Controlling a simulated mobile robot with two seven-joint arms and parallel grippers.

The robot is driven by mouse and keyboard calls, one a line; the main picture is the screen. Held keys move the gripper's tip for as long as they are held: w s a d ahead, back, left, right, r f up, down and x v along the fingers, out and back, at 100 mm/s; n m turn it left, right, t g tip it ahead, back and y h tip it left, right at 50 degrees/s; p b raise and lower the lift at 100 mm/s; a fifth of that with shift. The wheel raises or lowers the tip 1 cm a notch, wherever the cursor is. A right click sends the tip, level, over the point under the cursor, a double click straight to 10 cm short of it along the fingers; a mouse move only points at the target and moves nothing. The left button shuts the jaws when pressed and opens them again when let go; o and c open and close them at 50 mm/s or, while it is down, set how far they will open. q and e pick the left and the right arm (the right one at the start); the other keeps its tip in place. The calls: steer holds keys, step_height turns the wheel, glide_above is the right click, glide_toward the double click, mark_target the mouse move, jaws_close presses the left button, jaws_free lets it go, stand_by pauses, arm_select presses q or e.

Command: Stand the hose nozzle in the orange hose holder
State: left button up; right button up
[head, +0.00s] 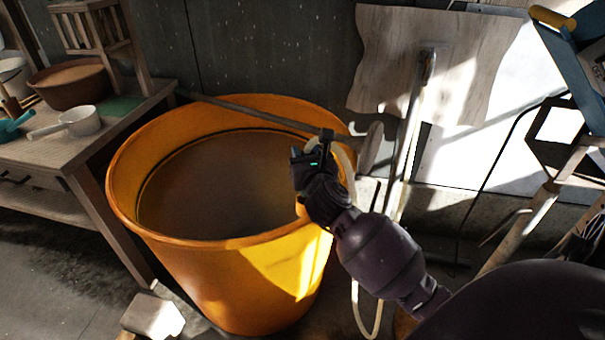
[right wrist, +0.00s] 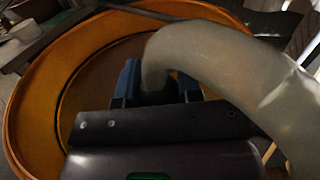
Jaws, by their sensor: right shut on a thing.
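My right gripper (head: 308,160) is over the right inner edge of the big orange tub (head: 230,262). It is shut on the end of a pale hose, where the nozzle is. In the right wrist view the blue fingers (right wrist: 158,88) close around that end, and the thick pale hose (right wrist: 220,58) arches away to the right. The nozzle itself is mostly hidden by the fingers. In the head view the hose (head: 355,300) hangs down beside the tub. A small orange piece (head: 302,211) shows at the tub rim below the gripper; I cannot tell whether it is the holder. My left gripper is out of view.
A dark bar (head: 245,112) crosses the tub's top toward the gripper. A wooden table (head: 45,157) with a white dipper (head: 78,121) and a brown bowl (head: 72,86) stands at left. A pale block (head: 153,315) lies on the floor in front. A metal pipe stands behind the gripper.

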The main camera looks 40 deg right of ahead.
step_height(320, 180, down, 5)
steer(key=shift+f+b, duration=0.2)
steer(key=shift+b, duration=0.9)
steer(key=shift+f, duration=0.25)
steer(key=shift+r, duration=0.3)
steer(key=shift+f, duration=0.35)
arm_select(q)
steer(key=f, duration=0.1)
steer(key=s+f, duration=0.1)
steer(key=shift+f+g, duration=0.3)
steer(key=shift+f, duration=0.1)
arm_select(e)
steer(key=o, duration=1)
steer(key=shift+c, duration=0.2)
